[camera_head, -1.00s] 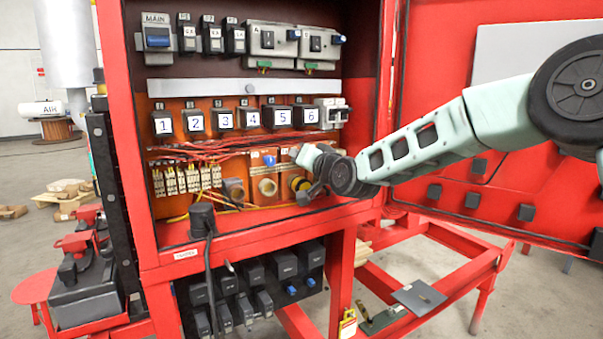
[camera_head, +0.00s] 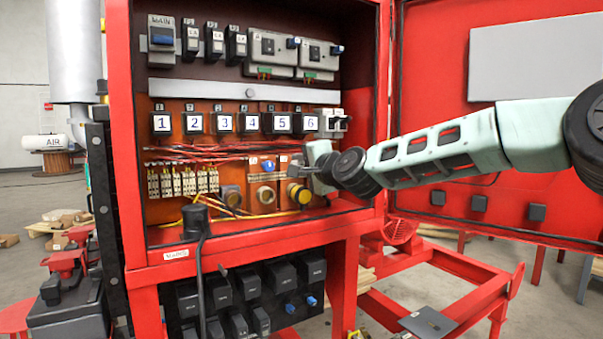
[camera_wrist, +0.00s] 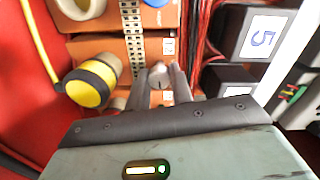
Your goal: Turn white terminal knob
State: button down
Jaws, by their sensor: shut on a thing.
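The white terminal knob (camera_wrist: 158,75) is a small pale round knob with a dark slot line, on an orange terminal block in the wrist view. My gripper (camera_wrist: 161,80) has one finger on each side of it and is shut on it. In the head view my gripper (camera_head: 312,168) is at the right end of the lower row in the red cabinet, just above the yellow-faced round part. There my gripper and wrist hide the knob, and I cannot make it out. I cannot tell how far the knob is turned.
A yellow-faced round part (camera_head: 299,194) sits close below my gripper; it also shows in the wrist view (camera_wrist: 91,84). Red wires (camera_head: 225,150) and numbered black modules (camera_head: 283,123) lie close by. The open red door (camera_head: 435,105) stands behind my arm.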

jog(key=shift+m, duration=0.4)
jog(key=shift+d, duration=0.1)
jog(key=c, duration=1.2)
grip_release()
jog(key=shift+c, duration=0.2)
jog(key=b+v, duration=0.3)
jog(key=v, duration=1.4)
jog(key=shift+b, duration=0.4)
jog(key=shift+s+d, duration=0.1)
